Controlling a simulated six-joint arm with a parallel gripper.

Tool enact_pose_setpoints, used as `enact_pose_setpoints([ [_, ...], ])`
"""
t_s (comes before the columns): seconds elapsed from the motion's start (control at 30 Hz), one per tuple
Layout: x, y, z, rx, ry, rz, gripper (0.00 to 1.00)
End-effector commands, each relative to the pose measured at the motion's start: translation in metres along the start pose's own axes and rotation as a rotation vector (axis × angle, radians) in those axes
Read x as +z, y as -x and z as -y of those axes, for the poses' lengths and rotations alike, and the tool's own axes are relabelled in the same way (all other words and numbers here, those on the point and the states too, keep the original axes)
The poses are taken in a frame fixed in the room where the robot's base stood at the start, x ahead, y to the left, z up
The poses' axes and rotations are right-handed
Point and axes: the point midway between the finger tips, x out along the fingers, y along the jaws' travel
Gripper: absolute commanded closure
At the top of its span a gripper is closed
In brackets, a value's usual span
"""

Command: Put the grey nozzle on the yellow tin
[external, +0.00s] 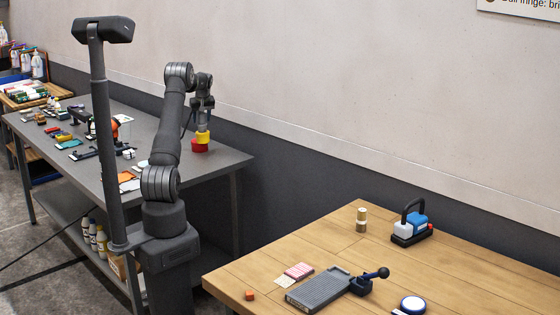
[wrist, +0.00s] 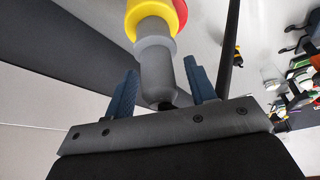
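The grey nozzle (wrist: 155,58) stands on the yellow tin (wrist: 156,12) in the wrist view, its wide end against the tin and its narrow end towards my gripper. In the external view the nozzle (external: 204,126) is upright on the yellow tin (external: 203,137), which sits on a red tin (external: 200,147). My gripper (wrist: 160,66) is open, with its blue fingers on either side of the nozzle and gaps beside it. In the external view my gripper (external: 205,110) is just above the stack, pointing down; its fingers are too small to make out there.
The stack is near the right end of the grey table (external: 232,158), close to the wall. Several small tools and cards lie further left on that table. A wooden table (external: 450,270) with a grey tray (external: 318,288) and other items stands at the front right.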

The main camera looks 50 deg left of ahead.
Motion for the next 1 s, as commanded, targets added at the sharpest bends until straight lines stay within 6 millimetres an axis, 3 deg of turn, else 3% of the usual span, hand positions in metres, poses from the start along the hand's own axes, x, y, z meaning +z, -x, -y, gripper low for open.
enact_pose_setpoints([
  [0.27, -0.002, 0.011, 0.0, 0.002, 0.0, -0.003, 0.49],
  [0.7, -0.001, 0.099, 0.0, 0.001, 0.0, -0.002, 0.49],
  [1.0, -0.001, 0.123, 0.0, 0.001, 0.0, -0.001, 0.49],
])
